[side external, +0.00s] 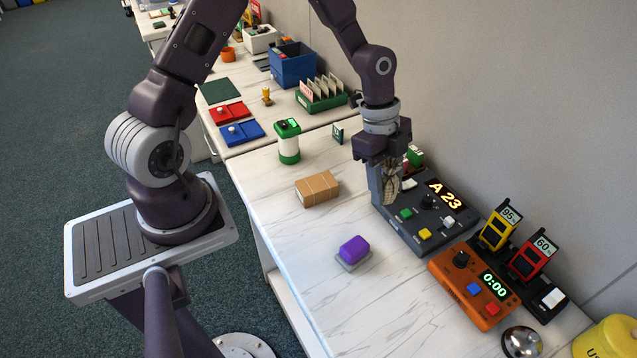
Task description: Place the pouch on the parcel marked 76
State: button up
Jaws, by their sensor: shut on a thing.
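A small beige pouch (391,186) with dark lines hangs from my gripper (384,165), which is shut on it. The gripper points down and holds the pouch in front of the far left end of the grey console. A brown cardboard parcel (317,189) lies on the white table, to the left of the gripper and apart from it. No number can be read on the parcel from this side, so I cannot tell whether it is marked 76. The top of the parcel is bare.
The grey console (425,235) reading A 23 stands under and right of my gripper. A purple block on a grey base (354,251), an orange timer (470,285) and a green-and-white canister (288,142) stand nearby. The table between parcel and console is clear.

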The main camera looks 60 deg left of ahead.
jog(key=s+a+r+n+t, duration=0.15)
jog(key=a+n, duration=0.25)
jog(key=a, duration=0.7)
jog(key=n, duration=0.3)
send_over(321, 184)
jog(key=shift+y, duration=0.5)
jog(key=f, duration=0.9)
jog(key=shift+s+a+f, duration=0.2)
jog(key=shift+s+a, duration=0.15)
jog(key=shift+s, duration=0.05)
jog(key=shift+f, duration=0.2)
jog(key=shift+f, duration=0.1)
jog(key=o, duration=1.4)
jog(key=shift+c, duration=0.2)
